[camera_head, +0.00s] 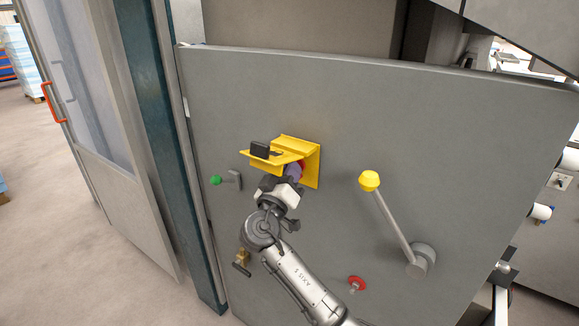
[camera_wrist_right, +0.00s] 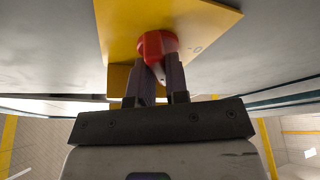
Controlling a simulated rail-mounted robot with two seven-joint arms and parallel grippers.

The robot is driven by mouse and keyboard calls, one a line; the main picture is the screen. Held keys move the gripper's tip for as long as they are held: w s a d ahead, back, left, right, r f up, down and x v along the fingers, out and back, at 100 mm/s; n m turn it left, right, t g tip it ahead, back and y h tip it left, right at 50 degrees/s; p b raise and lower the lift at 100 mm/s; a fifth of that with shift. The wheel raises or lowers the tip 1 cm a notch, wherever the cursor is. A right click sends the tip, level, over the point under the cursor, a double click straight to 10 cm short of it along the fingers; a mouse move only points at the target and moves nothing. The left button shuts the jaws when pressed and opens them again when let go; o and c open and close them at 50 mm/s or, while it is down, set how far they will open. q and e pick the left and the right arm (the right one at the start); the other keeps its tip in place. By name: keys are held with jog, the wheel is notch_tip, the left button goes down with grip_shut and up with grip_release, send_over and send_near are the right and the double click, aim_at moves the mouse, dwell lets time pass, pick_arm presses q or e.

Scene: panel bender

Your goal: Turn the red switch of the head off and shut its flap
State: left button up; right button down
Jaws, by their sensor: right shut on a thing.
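The red switch (camera_wrist_right: 157,43) sits on a yellow plate (camera_wrist_right: 205,18) in the right wrist view. In the head view only a sliver of the red switch (camera_head: 303,167) shows beside my fingers. My right gripper (camera_wrist_right: 160,64) is shut on the switch; it also shows in the head view (camera_head: 294,171). A mark like a 0 is on the plate to the right of the switch. The switch's exact turn is hard to tell. The yellow flap (camera_head: 277,158) stands open, sticking out from the plate above my gripper, with a black block (camera_head: 260,149) on it. My left gripper is out of view.
The grey panel (camera_head: 420,130) also carries a green-knobbed lever (camera_head: 216,180) on the left, a long yellow-knobbed lever (camera_head: 370,181) on the right, a red round knob (camera_head: 356,283) and a brass valve (camera_head: 242,259) below. A door with a red handle (camera_head: 53,102) stands at left.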

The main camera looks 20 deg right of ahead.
jog(key=n+y+p, duration=0.1)
jog(key=n+p, duration=0.1)
jog(key=n+y+p, duration=0.1)
jog(key=n+p, duration=0.2)
jog(key=shift+n+t, duration=0.3)
dwell(0.4)
jog(key=c, duration=1.1)
grip_release()
jog(key=shift+s, duration=0.1)
jog(key=v, duration=1.3)
jog(key=shift+s+a+r, duration=0.1)
jog(key=shift+s+a, duration=0.05)
jog(key=shift+s, duration=0.2)
